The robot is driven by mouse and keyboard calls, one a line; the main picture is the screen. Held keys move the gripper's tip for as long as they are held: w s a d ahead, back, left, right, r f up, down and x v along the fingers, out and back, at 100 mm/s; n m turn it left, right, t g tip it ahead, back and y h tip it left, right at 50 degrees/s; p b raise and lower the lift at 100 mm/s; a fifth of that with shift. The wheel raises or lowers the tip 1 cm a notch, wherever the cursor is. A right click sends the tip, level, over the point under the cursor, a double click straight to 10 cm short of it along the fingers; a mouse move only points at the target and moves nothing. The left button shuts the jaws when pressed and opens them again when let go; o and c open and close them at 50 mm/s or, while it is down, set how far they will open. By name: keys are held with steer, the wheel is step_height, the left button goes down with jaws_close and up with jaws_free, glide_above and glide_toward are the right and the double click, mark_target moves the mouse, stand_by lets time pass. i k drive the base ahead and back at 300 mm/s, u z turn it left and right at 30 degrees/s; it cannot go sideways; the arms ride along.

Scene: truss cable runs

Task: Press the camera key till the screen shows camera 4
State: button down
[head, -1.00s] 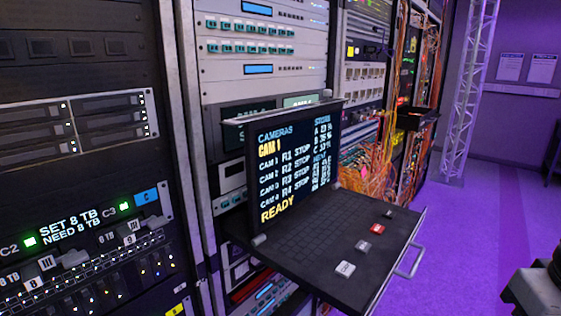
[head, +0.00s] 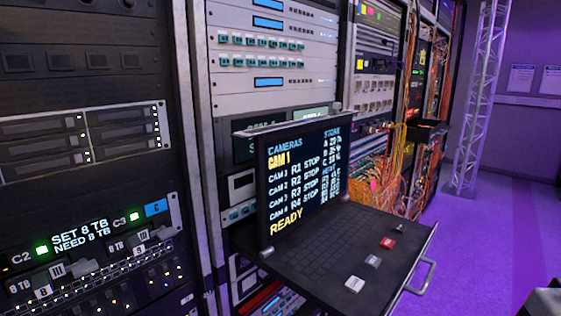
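The screen (head: 303,185) stands upright on a pull-out rack console. It reads CAMERAS, with CAM 1 in yellow below, rows for CAM 1 to CAM 4 each marked STOP, and READY at the bottom. The keyboard tray (head: 330,262) juts out in front of it. Along its right side sit a white key (head: 354,284) with small dark lettering that I cannot read for sure, a grey key (head: 372,262), a red key (head: 388,243) and a small dark key (head: 399,228). My gripper is not in view; nothing touches the keys.
A metal handle (head: 422,277) runs along the tray's front edge. Tall equipment racks (head: 85,90) fill the left and middle. Orange cables (head: 395,185) hang behind the screen. A lattice truss (head: 480,110) stands at the right. Purple floor (head: 470,250) is open right of the tray.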

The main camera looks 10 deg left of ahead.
mark_target(354, 284)
steer(key=z, duration=0.4)
steer(key=k, duration=1)
steer(key=u, duration=1.25)
steer(key=i, duration=0.5)
